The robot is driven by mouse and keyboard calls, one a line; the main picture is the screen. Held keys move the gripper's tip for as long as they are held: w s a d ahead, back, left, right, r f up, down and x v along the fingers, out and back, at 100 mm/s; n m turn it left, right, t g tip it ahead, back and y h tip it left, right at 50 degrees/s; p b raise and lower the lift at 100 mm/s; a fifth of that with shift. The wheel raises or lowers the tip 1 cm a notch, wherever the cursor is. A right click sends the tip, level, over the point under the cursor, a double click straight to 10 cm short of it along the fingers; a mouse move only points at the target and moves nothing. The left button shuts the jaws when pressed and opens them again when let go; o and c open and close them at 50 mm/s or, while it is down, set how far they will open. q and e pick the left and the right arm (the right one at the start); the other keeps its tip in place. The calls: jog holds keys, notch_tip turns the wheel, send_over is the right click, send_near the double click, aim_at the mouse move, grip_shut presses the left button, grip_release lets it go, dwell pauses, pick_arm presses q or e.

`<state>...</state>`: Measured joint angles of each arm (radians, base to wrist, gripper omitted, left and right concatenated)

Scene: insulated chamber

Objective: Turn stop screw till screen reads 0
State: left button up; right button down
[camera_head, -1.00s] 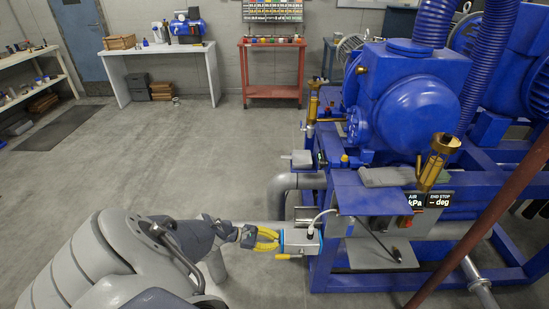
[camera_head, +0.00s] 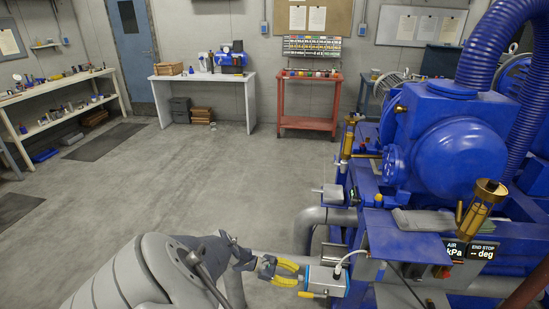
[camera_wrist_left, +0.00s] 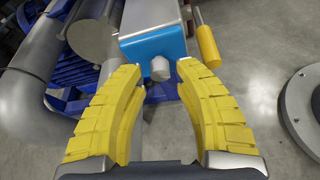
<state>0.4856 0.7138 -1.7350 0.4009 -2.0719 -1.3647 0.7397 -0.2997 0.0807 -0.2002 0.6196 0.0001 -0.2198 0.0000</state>
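A small box with a blue end face (camera_head: 310,276) is mounted at the left side of the blue machine. In the left wrist view a short grey stub, likely the stop screw (camera_wrist_left: 160,69), sticks out of the box's blue end (camera_wrist_left: 155,45). My left gripper (camera_head: 297,275) is open at that end. In the left wrist view its yellow fingers (camera_wrist_left: 160,76) stand apart on either side of the stub, with gaps visible; I see no grip on it. The END STOP screen (camera_head: 482,251) reads "-- deg". My right gripper is not in view.
A yellow-handled lever (camera_head: 312,295) sits beside the box, close to the fingers. A cable (camera_head: 350,257) arches from the box top. A grey pipe (camera_head: 308,225) bends behind it. An AIR screen (camera_head: 455,249) shows kPa. Open floor (camera_head: 200,190) lies to the left.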

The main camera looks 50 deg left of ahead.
pick_arm(q)
jog(key=v, duration=0.9)
jog(key=shift+s+r, duration=0.2)
jog(key=shift+s, duration=0.1)
jog(key=shift+a, duration=0.15)
